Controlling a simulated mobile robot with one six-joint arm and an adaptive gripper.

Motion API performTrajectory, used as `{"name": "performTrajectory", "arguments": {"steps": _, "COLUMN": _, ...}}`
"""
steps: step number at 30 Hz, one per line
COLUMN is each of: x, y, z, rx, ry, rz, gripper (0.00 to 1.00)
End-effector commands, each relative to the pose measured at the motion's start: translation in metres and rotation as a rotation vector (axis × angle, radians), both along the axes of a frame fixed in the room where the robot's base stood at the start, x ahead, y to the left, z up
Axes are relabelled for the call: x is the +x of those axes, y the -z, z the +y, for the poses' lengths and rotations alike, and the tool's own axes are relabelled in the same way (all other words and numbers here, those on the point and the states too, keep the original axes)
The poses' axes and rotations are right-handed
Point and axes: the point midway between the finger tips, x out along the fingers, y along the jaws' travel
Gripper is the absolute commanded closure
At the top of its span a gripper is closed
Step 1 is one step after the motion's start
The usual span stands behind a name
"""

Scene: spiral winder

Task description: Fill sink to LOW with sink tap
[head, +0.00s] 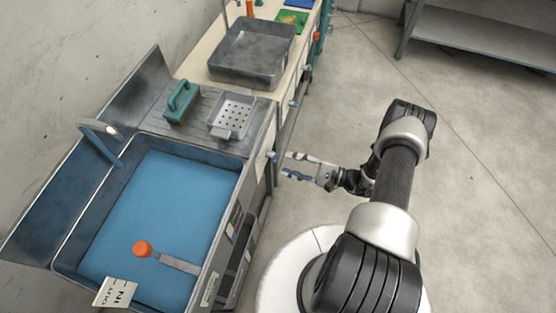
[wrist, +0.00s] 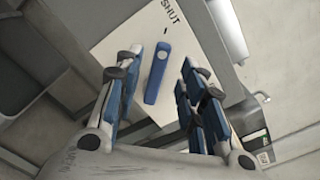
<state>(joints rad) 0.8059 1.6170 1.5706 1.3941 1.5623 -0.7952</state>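The sink (head: 64,258) is at the lower left of the head view, with a flat blue surface inside; I cannot tell whether this is water. The sink tap (head: 101,141) arches over its back left side. An orange knob (head: 142,248) on a grey bar shows at the sink's near end, by a card (head: 115,292) reading IN and OUT. My gripper (head: 287,166) is open beside the counter front, near a small blue knob (head: 272,156). In the wrist view, a blue handle (wrist: 157,75) on a white plate (wrist: 125,42) marked SHUT appears between the spread fingers, apparently untouched.
A drainer with a green-handled block (head: 182,102) and a perforated tray (head: 232,115) lies beyond the sink. A grey basin (head: 253,50) sits further along the counter. A rail runs along the counter front. The floor (head: 478,190) to the right is clear.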

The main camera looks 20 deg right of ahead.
Motion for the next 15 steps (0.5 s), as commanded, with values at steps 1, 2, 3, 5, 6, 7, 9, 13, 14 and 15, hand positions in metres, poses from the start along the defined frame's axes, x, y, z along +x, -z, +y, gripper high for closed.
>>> {"name": "performTrajectory", "arguments": {"steps": 1, "x": -0.007, "y": 0.000, "z": -0.010, "rx": 0.000, "ry": 0.006, "rz": 0.000, "gripper": 0.63}}
{"name": "performTrajectory", "arguments": {"steps": 2, "x": -0.010, "y": 0.000, "z": -0.015, "rx": -0.001, "ry": 0.005, "rz": 0.001, "gripper": 0.63}}
{"name": "performTrajectory", "arguments": {"steps": 3, "x": -0.014, "y": 0.000, "z": -0.021, "rx": 0.000, "ry": 0.004, "rz": 0.001, "gripper": 0.63}}
{"name": "performTrajectory", "arguments": {"steps": 5, "x": -0.020, "y": 0.000, "z": -0.028, "rx": 0.000, "ry": 0.004, "rz": 0.001, "gripper": 0.63}}
{"name": "performTrajectory", "arguments": {"steps": 6, "x": -0.023, "y": 0.000, "z": -0.032, "rx": 0.000, "ry": 0.003, "rz": 0.000, "gripper": 0.63}}
{"name": "performTrajectory", "arguments": {"steps": 7, "x": -0.025, "y": 0.000, "z": -0.035, "rx": 0.000, "ry": 0.001, "rz": 0.000, "gripper": 0.63}}
{"name": "performTrajectory", "arguments": {"steps": 9, "x": -0.029, "y": 0.000, "z": -0.040, "rx": 0.001, "ry": 0.001, "rz": 0.001, "gripper": 0.63}}
{"name": "performTrajectory", "arguments": {"steps": 13, "x": -0.033, "y": 0.000, "z": -0.043, "rx": 0.001, "ry": -0.001, "rz": 0.002, "gripper": 0.63}}
{"name": "performTrajectory", "arguments": {"steps": 14, "x": -0.033, "y": 0.000, "z": -0.044, "rx": 0.001, "ry": -0.001, "rz": 0.002, "gripper": 0.63}}
{"name": "performTrajectory", "arguments": {"steps": 15, "x": -0.033, "y": 0.000, "z": -0.044, "rx": 0.001, "ry": -0.001, "rz": 0.002, "gripper": 0.63}}
